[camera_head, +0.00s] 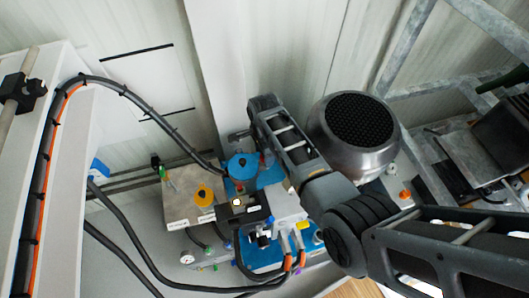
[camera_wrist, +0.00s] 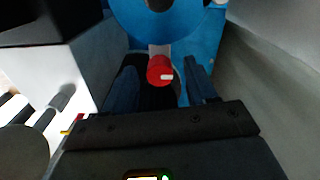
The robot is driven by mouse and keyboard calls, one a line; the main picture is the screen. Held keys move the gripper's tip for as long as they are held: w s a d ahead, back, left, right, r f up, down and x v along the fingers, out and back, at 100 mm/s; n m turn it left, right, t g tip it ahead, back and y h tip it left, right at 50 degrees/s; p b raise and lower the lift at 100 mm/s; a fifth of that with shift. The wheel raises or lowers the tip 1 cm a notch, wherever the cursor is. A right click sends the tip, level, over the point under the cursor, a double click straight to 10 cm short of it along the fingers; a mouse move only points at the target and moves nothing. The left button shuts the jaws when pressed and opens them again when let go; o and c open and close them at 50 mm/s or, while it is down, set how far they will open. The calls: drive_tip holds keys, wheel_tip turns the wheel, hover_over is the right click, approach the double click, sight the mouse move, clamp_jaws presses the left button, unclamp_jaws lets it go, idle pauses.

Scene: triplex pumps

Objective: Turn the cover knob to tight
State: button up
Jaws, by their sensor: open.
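A red knob (camera_wrist: 160,70) with a short white mark on it shows in the upper middle of the wrist view. A pale stem or bracket shows just behind it, below a large blue round part. My gripper (camera_wrist: 161,84) is open, with one dark finger on each side of the red knob. A gap shows between each finger and the knob, and I cannot tell how far the tips reach past it. In the head view my arm (camera_head: 292,140) reaches over the blue pump area, and its fingers cannot be made out there.
A blue round cap (camera_head: 242,166) and a yellow cap (camera_head: 204,195) stand left of my arm. A large grey motor (camera_head: 358,130) stands close on its right. Black hoses (camera_head: 130,245) run at the left. A white block (camera_wrist: 80,85) rises left of my fingers.

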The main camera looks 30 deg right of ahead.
wheel_tip(320, 180, up, 8)
drive_tip(key=shift+f+p, duration=0.25)
drive_tip(key=shift+p, duration=0.05)
idle(0.5)
